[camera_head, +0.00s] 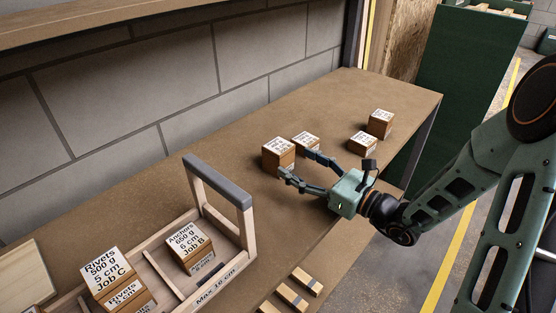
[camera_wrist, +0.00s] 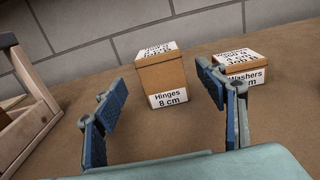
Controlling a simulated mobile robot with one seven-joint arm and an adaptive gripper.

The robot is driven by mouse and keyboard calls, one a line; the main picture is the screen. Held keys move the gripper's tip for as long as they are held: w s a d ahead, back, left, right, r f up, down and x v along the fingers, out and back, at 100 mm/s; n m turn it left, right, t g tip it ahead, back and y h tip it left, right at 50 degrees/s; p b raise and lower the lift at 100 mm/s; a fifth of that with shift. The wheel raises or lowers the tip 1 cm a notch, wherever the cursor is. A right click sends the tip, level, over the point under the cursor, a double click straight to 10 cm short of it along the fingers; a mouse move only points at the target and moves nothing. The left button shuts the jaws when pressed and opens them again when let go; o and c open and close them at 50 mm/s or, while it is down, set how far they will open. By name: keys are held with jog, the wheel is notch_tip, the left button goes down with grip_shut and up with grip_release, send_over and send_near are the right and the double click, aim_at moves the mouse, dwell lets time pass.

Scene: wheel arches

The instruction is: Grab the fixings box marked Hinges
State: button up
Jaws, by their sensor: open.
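The box marked Hinges, 8 cm (camera_wrist: 163,78), is an orange-brown block with white labels on its top and lower front. It stands upright in the wrist view, framed between my fingers. In the head view it appears to be the taller box (camera_head: 278,156) at the left of the group on the bench. My gripper (camera_head: 294,164) is open and empty, with its fingertips pointing at this box and just short of it. The box marked Washers (camera_wrist: 240,68) stands to the right, partly behind my right finger; in the head view it is just behind the Hinges box (camera_head: 306,141).
Two more boxes (camera_head: 362,143) (camera_head: 380,122) stand at the right on the bench (camera_head: 345,95). A wooden carrier (camera_head: 245,222) with a grey-topped handle holds boxes marked Rivets (camera_head: 122,297) and Anchors (camera_head: 190,244). A block wall (camera_head: 130,90) runs behind; a shelf (camera_head: 70,22) hangs above.

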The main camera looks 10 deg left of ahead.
aim_at(279, 151)
jog(key=b+x, duration=0.1)
jog(key=x, duration=0.6)
jog(key=shift+w+a+r, duration=0.1)
jog(key=shift+r, duration=0.05)
jog(key=shift+c, duration=0.6)
jog(key=c, duration=1.5)
